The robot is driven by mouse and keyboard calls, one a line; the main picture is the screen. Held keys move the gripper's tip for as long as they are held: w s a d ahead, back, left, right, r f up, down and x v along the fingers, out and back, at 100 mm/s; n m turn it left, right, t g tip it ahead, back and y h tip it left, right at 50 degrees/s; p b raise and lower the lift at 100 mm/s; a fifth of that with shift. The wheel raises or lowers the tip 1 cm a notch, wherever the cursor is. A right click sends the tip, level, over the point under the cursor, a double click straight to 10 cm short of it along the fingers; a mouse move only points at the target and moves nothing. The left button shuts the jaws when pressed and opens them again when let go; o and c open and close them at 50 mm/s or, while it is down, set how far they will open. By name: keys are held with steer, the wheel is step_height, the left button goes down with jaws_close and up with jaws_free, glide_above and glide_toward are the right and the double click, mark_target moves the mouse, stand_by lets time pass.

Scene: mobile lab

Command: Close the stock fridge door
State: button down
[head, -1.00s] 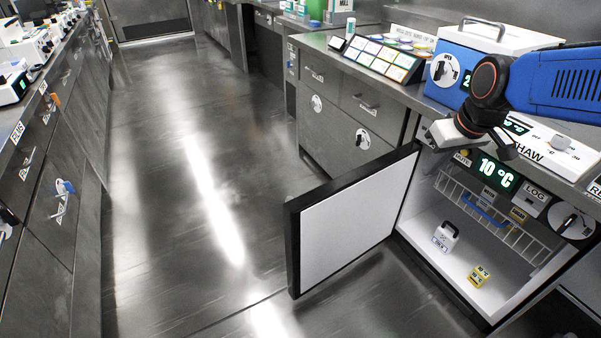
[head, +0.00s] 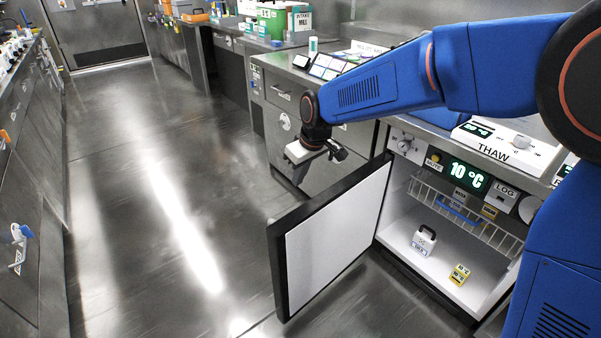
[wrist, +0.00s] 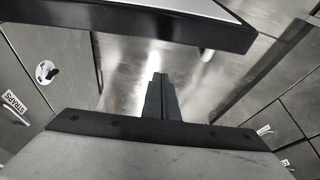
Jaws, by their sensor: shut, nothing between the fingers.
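The stock fridge (head: 400,225) stands at the right in the head view. Its door (head: 330,240) is open and swung out to the left, with its white inner face showing. A white carrier (head: 424,240) and a small yellow box (head: 460,275) stand on the fridge floor. My gripper (head: 300,180) hangs beyond the outer side of the door, near its top edge, apart from it as far as I can tell. In the wrist view my gripper (wrist: 160,88) shows shut and empty. The door's dark top edge (wrist: 130,28) crosses the top of that view.
Steel drawers and cabinets (head: 280,120) stand behind the door. A thaw unit (head: 505,145) sits on the counter above the fridge. The aisle floor (head: 160,210) to the left is clear. More cabinets (head: 30,200) line the left side.

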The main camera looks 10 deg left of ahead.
mark_target(307, 202)
steer(key=shift+s+d+f, duration=0.2)
steer(key=shift+d+f, duration=0.1)
steer(key=shift+f, duration=0.55)
steer(key=shift+s+d+f, duration=0.25)
steer(key=shift+d+f, duration=0.1)
steer(key=shift+f, duration=0.5)
steer(key=shift+s+d+f, duration=0.2)
steer(key=shift+d+f, duration=0.1)
steer(key=shift+f, duration=0.55)
steer(key=shift+d, duration=0.1)
steer(key=shift+s+d, duration=0.3)
steer(key=shift+d, duration=0.05)
steer(key=s+d+n+g, duration=0.1)
steer(key=d+n, duration=0.3)
steer(key=d, duration=1.5)
steer(key=s+d+n+g, duration=0.2)
steer(key=s+d+n, duration=0.2)
steer(key=d, duration=1.5)
steer(key=shift+s+n+y, duration=0.15)
steer(key=shift+n+y, duration=0.15)
steer(key=shift+n, duration=0.4)
